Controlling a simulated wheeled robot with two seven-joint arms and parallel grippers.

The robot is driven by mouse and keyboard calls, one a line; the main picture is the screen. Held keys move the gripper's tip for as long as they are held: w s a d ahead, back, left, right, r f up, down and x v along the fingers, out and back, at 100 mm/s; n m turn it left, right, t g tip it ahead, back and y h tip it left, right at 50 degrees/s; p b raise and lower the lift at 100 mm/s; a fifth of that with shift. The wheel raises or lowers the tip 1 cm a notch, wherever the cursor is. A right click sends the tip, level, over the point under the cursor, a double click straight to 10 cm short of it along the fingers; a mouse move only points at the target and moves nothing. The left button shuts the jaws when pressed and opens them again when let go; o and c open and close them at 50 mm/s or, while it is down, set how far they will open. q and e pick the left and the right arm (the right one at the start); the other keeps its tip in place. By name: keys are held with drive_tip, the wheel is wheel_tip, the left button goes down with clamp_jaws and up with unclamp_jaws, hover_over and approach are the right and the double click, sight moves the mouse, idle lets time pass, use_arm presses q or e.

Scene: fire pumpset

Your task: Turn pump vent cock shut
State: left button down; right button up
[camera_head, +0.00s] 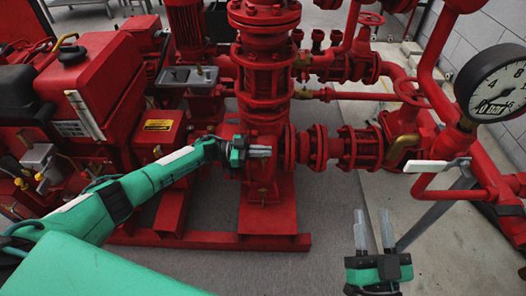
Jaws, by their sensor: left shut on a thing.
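The red pump (264,110) stands upright in the middle of the view. My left gripper (268,151) reaches in from the left, with its fingers pointing right at the front of the pump's lower casing. Its fingers are closed on a small part there, at the place of the pump vent cock. The cock is hidden by the fingers, so I cannot tell how its handle is turned. My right gripper (374,232) is at the lower right with its fingers pointing up, apart and empty.
The red engine (95,85) fills the left side. A pressure gauge (492,84) and red pipes stand at the right. A pale lever handle (436,166) sits on the right pipework. A red base frame (215,241) runs below the pump. Floor around my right gripper is mostly clear.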

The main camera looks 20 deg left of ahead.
use_arm(q)
drive_tip(key=shift+d, duration=0.1)
drive_tip(key=c, duration=1.6)
unclamp_jaws()
use_arm(e)
drive_tip(key=shift+d, duration=0.1)
